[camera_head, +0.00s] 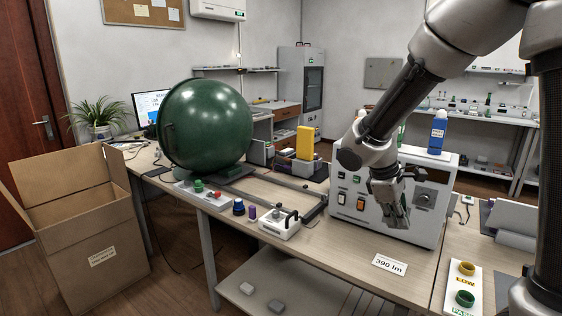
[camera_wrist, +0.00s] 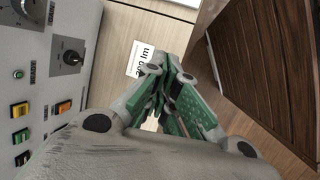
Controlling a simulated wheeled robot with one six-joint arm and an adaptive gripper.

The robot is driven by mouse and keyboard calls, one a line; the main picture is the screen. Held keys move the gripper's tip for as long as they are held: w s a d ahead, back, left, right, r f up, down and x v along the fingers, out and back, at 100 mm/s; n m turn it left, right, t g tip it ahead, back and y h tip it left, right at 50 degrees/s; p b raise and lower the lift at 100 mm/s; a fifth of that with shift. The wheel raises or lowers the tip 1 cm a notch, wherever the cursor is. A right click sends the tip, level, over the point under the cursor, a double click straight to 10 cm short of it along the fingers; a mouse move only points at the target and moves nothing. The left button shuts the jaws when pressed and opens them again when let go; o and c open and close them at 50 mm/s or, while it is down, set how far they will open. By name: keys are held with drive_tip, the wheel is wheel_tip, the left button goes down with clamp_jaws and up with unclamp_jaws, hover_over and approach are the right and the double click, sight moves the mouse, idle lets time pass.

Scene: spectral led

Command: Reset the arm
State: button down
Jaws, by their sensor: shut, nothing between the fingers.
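My gripper (camera_head: 397,218) hangs from the arm in front of the grey control box, pointing down above the table. In the wrist view my gripper (camera_wrist: 163,112) shows its green-padded fingers drawn together, with nothing between them. The "390 lm" card (camera_head: 389,265) lies on the table just below and in front of the gripper. The card also shows beyond the fingertips in the wrist view (camera_wrist: 138,58), partly covered by a finger.
The control box (camera_head: 340,215) with buttons and a knob stands right behind the gripper, with a blue bottle (camera_head: 437,134) on top. Yellow and green rings (camera_head: 466,269) sit right.

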drive_tip(key=s+d+r+m+t+y, duration=0.2)
drive_tip(key=s+r+m, duration=0.3)
drive_tip(key=s, duration=0.4)
drive_tip(key=s+d+r+m+t+y, duration=0.2)
drive_tip(key=s+d+r+m, duration=0.3)
drive_tip(key=s+r, duration=0.2)
drive_tip(key=shift+s+r+m, duration=0.3)
drive_tip(key=shift+s, duration=0.95)
drive_tip(key=shift+d, duration=0.1)
